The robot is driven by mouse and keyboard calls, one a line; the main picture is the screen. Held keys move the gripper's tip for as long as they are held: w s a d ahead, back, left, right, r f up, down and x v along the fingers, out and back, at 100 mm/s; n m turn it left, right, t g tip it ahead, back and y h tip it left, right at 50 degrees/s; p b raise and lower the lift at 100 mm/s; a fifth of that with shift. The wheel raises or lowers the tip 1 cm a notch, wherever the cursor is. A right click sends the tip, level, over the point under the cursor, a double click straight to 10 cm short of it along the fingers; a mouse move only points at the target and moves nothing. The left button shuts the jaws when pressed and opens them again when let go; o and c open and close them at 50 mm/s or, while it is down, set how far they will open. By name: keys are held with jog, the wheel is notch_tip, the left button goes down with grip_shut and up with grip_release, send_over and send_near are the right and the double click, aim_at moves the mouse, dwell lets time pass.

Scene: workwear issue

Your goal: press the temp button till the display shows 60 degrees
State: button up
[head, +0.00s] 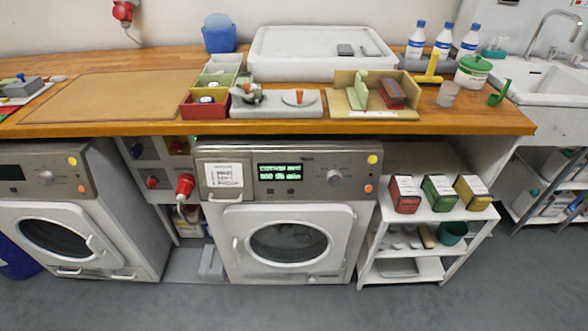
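A white front-loading machine (288,272) stands under the counter in the middle of the head view. Its lit green display (280,172) shows two lines of text, too small to read surely. Two small dark buttons (277,191) sit just below the display; their labels cannot be read, so I cannot tell which is the temp button. A round knob (333,177), a yellow button (372,160) and an orange button (369,188) are to the right on the same panel. A drawer front with a white label (223,175) is at left. My gripper is not in view.
A second machine (100,235) with a dark display stands at left. A red plug (185,186) sticks out between the machines. A white shelf (432,214) with boxes stands at right. The wooden counter (160,127) overhangs the panel. Grey floor in front is clear.

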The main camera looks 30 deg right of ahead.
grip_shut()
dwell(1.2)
